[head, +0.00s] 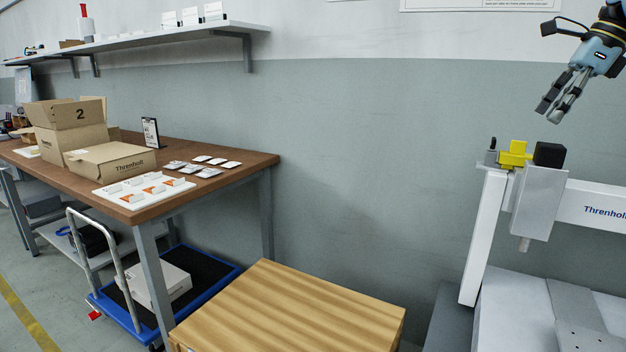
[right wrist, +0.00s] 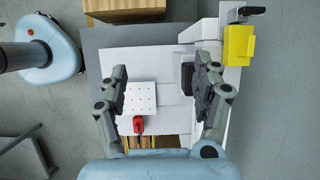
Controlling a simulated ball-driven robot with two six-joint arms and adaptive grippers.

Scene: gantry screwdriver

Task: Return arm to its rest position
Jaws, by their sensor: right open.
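My right gripper (head: 549,111) is at the upper right of the head view, raised above the white gantry (head: 588,203) and apart from it. In the right wrist view its fingers (right wrist: 165,92) are spread wide with nothing between them. The gantry carries a yellow block (head: 513,153) and a black block (head: 549,154) on top. A grey tool head (head: 539,202) hangs at its front with a short tip below. In the right wrist view the yellow block (right wrist: 239,44) lies beyond the right finger. My left gripper is not in view.
Below the gripper are a white perforated plate (right wrist: 141,98) and a small red part (right wrist: 139,124). A wooden-topped block (head: 290,312), a blue cart (head: 215,285) and a brown table (head: 235,157) with cardboard boxes (head: 110,160) stand to the left.

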